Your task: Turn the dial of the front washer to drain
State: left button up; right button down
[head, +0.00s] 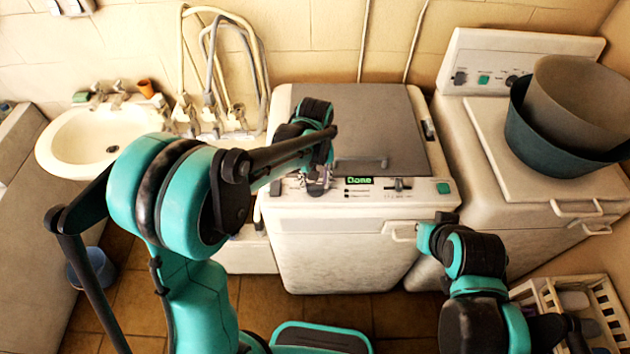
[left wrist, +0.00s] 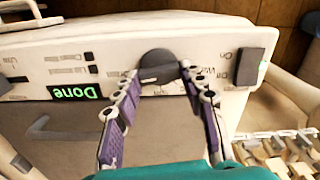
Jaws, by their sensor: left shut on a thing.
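The front washer (head: 345,245) is white with a grey lid and a green display reading "Done" (head: 359,180). It also shows in the left wrist view, with its display (left wrist: 75,92). Its dark round dial (left wrist: 157,66) sits on the control panel, with printed labels around it, partly covered; its exact setting is hard to read. My left gripper (head: 318,180) is at the panel's left part. In the left wrist view its purple-padded fingers (left wrist: 160,80) are on both sides of the dial and shut on it. My right arm (head: 445,240) is by the washer's front right; its fingers cannot be made out.
A second white washer (head: 487,170) stands to the right with stacked tubs (head: 570,110) on top. A white basin (head: 95,140) is at the left. A cream crate (head: 590,310) stands at the lower right. A blue bucket (head: 95,268) is on the floor.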

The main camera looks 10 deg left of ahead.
aim_at(314, 184)
dwell(0.4)
pick_arm(q)
jog(key=o, duration=1.2)
jog(key=shift+c, duration=0.2)
jog(key=shift+r, duration=0.1)
notch_tip(314, 184, up, 12)
jog(key=shift+a, duration=0.1)
jog(key=s+a+f+m+t+b, duration=0.3)
jog(key=s+a+f+t+b, duration=0.4)
jog(key=s+a+f+b, duration=0.2)
jog(key=s+f+b, duration=0.2)
jog(key=s+f, duration=0.2)
jog(key=s, duration=0.2)
jog(key=shift+s+a+f+m+b, duration=0.2)
jog(key=shift+s+f+m+b, duration=0.05)
jog(key=shift+s+m+b, duration=0.15)
